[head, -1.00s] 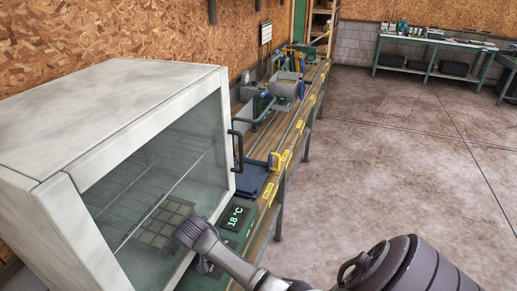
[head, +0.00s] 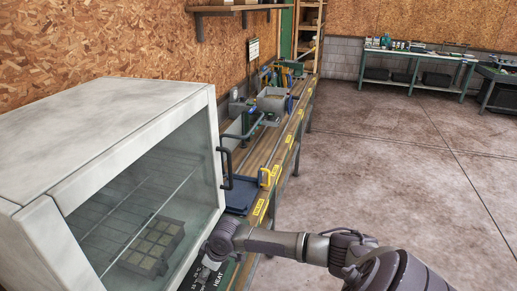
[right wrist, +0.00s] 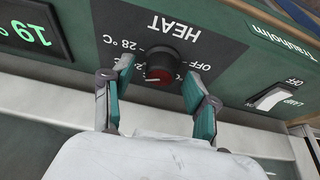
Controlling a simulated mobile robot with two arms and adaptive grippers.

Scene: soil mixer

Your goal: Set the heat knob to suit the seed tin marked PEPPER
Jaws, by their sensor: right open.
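The heat knob (right wrist: 160,66) is a round black dial with a reddish face on a dark panel marked HEAT, seen upside down in the right wrist view. Labels with OFF and 28 °C surround it; its exact setting is unclear. My right gripper (right wrist: 156,76) is open, its teal fingers on either side of the knob, with no clear grip on it. In the head view my right gripper (head: 208,258) is at the control panel below the cabinet and hides the knob. No tin marked PEPPER can be made out. My left gripper is not in view.
A glass-fronted cabinet (head: 110,120) with a seed tray (head: 152,247) inside stands at left, close to my arm. A temperature display (right wrist: 28,28) shows green digits, seemingly 19. A lamp switch (right wrist: 270,98) sits beside the knob panel. The floor at right is clear.

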